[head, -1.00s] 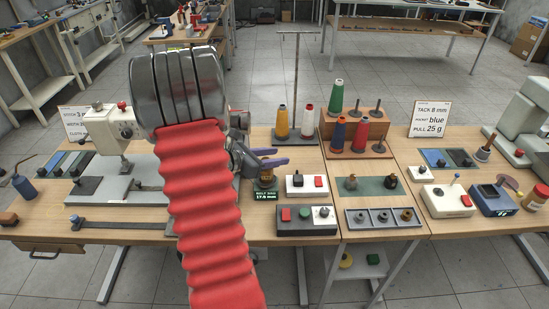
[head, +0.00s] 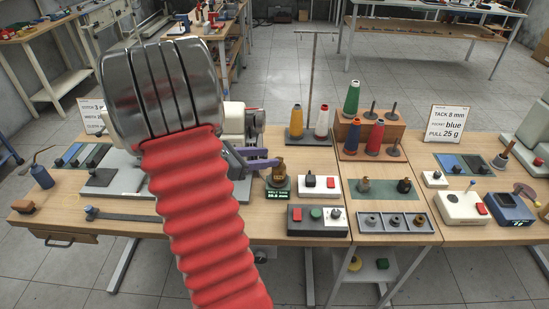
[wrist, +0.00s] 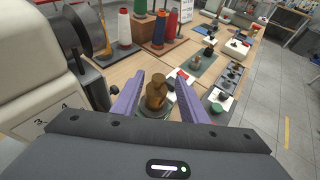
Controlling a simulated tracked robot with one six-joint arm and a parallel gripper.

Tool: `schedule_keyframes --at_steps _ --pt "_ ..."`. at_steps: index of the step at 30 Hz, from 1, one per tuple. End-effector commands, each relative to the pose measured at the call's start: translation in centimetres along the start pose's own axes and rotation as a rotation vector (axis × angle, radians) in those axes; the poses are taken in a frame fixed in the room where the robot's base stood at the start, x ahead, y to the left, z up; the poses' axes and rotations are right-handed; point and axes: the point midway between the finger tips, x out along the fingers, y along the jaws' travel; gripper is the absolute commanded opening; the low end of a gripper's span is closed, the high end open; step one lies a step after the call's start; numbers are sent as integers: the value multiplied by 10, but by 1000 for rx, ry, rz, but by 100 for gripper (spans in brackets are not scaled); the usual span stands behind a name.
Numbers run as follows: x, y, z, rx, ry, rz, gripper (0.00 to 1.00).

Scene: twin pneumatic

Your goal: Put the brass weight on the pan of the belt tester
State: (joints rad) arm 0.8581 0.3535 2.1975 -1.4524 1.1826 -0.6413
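The brass weight (head: 278,173) stands upright on the round top of the belt tester (head: 278,193), which has a lit green readout on its front. In the wrist view the weight (wrist: 157,93) is between my two purple fingers, with the round pan (wrist: 150,112) under it. My gripper (head: 272,159) is open; in the head view its fingers reach the left side of the weight. In the wrist view the fingertips (wrist: 160,84) are spread around it. Whether a finger still touches it is hard to tell.
A white box with a red button (head: 320,185) stands close right of the tester, and a grey button box (head: 317,220) is in front. Thread cones (head: 297,122) stand behind. A green mat (head: 384,188) with two small weights lies further right.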

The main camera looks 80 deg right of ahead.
Motion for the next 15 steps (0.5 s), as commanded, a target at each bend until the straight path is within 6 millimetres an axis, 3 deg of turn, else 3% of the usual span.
schedule_keyframes --at_steps 6,15 --pt "-20 0 0 0 -1 1 39" --pt "-22 0 0 0 0 0 39"
